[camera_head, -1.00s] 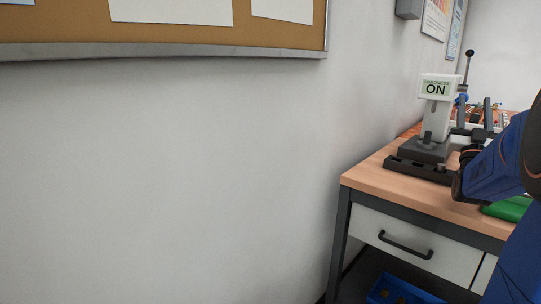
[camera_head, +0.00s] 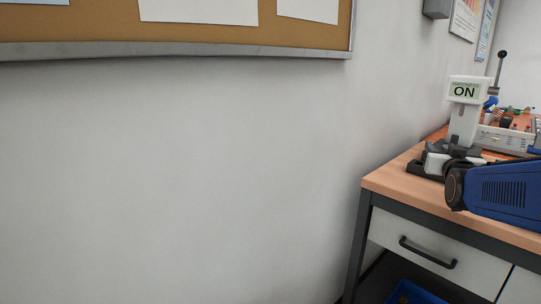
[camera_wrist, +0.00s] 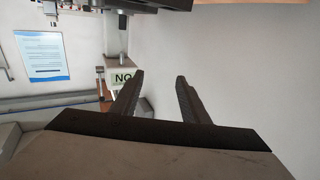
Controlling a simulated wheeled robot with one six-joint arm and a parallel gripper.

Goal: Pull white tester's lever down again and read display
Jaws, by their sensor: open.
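The white tester (camera_head: 463,123) stands on the bench beside the wall in the head view. Its display (camera_head: 464,90) reads "ON" in dark letters on pale green, under a small heading too fine to read. The lever (camera_head: 501,68), a thin rod with a black ball at its top, stands up behind the display. In the wrist view the display (camera_wrist: 123,77) appears upside down, partly behind the left finger. My gripper (camera_wrist: 160,76) is open and empty, its dark fingers pointing toward the wall.
The wooden bench (camera_head: 400,184) has a white drawer with a black handle (camera_head: 427,253). A blue crate (camera_head: 415,293) is below. A light equipment box (camera_head: 504,139) stands behind the tester. A corkboard (camera_head: 100,30) hangs on the wall at upper left.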

